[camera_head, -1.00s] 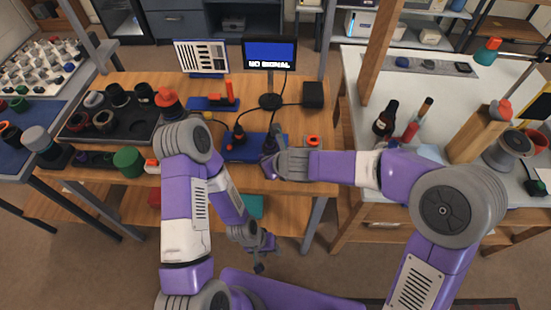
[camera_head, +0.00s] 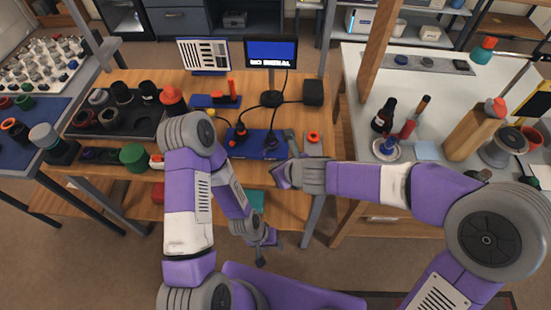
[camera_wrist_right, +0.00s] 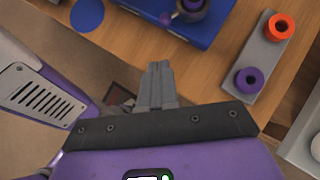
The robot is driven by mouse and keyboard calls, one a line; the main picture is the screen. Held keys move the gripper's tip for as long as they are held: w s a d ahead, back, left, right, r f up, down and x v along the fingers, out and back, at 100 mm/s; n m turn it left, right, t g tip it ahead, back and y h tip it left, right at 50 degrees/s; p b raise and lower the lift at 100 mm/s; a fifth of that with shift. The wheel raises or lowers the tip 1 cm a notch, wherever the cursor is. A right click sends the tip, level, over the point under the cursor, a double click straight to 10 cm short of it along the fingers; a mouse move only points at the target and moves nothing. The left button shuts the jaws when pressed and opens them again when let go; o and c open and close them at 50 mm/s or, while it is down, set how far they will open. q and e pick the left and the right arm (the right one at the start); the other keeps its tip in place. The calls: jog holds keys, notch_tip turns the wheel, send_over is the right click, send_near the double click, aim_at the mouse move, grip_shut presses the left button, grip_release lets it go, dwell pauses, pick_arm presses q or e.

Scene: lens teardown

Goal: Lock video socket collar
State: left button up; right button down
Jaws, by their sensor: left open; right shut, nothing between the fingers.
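The blue board (camera_head: 240,152) lies on the wooden bench below the monitor (camera_head: 270,53), which shows a blue no-signal screen. A purple collar on a dark socket stands at the board's right part (camera_head: 270,142); it is partly cut off at the top of the right wrist view (camera_wrist_right: 188,8). My left gripper (camera_head: 262,250) is open and empty, low in front of the bench. Whether the collar is turned is too small to tell.
A grey plate (camera_wrist_right: 258,66) right of the board carries an orange ring (camera_wrist_right: 279,27) and a purple ring (camera_wrist_right: 248,80). A red-and-black connector (camera_head: 239,135) stands on the board's left part. A dark parts tray (camera_head: 125,122) lies at left; a black box (camera_head: 313,92) stands behind.

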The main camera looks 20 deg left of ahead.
jog(key=v, duration=0.2)
jog(key=p+v, duration=0.1)
jog(key=s+a+p+v, duration=0.1)
jog(key=v, duration=0.1)
jog(key=shift+d+r, duration=0.2)
jog(key=shift+r, duration=0.1)
